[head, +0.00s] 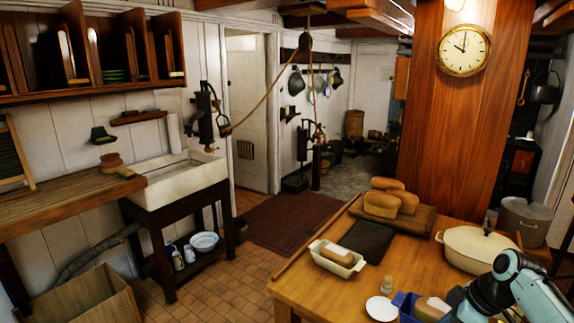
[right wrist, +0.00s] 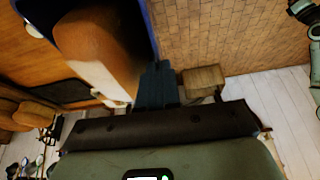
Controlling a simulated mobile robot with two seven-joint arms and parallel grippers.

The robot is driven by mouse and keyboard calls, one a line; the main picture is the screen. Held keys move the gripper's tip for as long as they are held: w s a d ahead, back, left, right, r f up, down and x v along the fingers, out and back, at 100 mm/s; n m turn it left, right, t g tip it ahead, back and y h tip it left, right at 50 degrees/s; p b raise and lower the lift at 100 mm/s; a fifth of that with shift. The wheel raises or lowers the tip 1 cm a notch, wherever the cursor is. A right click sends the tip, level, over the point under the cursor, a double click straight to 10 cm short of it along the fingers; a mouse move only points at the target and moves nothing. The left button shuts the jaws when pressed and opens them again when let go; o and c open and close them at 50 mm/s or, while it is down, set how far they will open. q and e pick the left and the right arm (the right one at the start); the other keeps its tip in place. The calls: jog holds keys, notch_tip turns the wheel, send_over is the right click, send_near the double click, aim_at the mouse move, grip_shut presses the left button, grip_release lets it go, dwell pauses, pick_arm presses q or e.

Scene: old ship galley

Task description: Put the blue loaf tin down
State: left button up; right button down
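The blue loaf tin (head: 404,307) shows at the bottom of the head view, over the near part of the wooden table, with a brown loaf (head: 432,308) in it. My right arm comes in from the right and covers part of the tin. In the right wrist view the tin's blue wall (right wrist: 153,22) and the loaf (right wrist: 97,38) are close up. My right gripper (right wrist: 155,84) has its dark fingers close together at the tin's wall and appears shut on it. Whether the tin touches the table is hidden. My left gripper is in no view.
Bare wood lies between the mat and the casserole.

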jog(key=w+a+f+m+t+h, duration=0.1)
jog(key=w+a+f+m+h, duration=0.2)
jog(key=a+f+m, duration=0.6)
jog(key=a+f, duration=1.1)
jog(key=a, duration=0.1)
jog(key=shift+w+f, duration=0.2)
jog(key=shift+f, duration=0.05)
jog(key=shift+r, duration=0.1)
